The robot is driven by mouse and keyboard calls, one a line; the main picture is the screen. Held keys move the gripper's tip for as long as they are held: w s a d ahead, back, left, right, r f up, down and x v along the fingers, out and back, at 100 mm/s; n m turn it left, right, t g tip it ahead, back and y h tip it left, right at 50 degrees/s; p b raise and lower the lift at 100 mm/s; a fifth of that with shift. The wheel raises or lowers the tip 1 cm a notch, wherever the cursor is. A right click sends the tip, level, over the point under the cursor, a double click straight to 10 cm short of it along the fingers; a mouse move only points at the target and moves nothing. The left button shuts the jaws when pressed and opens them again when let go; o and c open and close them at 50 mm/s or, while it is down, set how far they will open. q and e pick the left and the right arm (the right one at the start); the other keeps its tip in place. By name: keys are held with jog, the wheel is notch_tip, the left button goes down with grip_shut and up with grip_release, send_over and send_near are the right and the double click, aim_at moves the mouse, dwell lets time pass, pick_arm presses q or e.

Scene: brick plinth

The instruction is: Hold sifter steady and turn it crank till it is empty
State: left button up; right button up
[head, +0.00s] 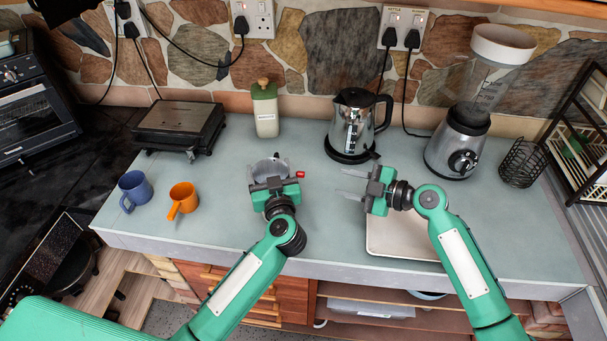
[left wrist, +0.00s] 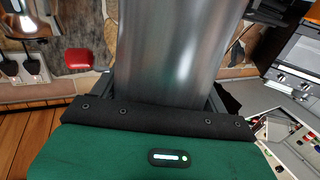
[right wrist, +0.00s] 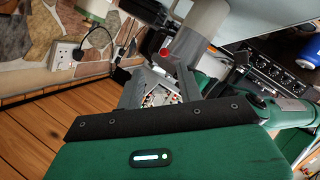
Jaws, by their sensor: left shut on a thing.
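The metal sifter (head: 266,168) is a grey cylinder near the middle of the counter, with a red crank knob (head: 300,174) sticking out on its right. My left gripper (head: 272,179) is shut around the sifter's body; the metal wall (left wrist: 180,50) fills the left wrist view, with the red knob (left wrist: 78,58) to its left. My right gripper (head: 341,183) is open and empty, to the right of the knob and apart from it, its fingers pointing left. The right wrist view shows the sifter (right wrist: 207,22) and knob (right wrist: 165,52) beyond the fingers. The sifter's contents are hidden.
A pale tray (head: 385,238) lies partly under my right arm. The kettle (head: 352,125), canister (head: 265,108) and grill (head: 178,124) stand behind. A blue mug (head: 135,189) and an orange mug (head: 183,198) are left; the blender (head: 459,150) and wire holder (head: 520,165) are right.

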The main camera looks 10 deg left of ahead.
jog(key=a+n, duration=0.1)
jog(key=a, duration=0.3)
jog(key=w+a+f+n, duration=0.1)
jog(key=a, duration=0.2)
jog(key=w+a+f+n, duration=0.1)
jog(key=a, duration=0.3)
jog(key=shift+w+a+f, duration=0.1)
jog(key=shift+w+a, duration=0.1)
jog(key=shift+a, duration=0.1)
grip_shut()
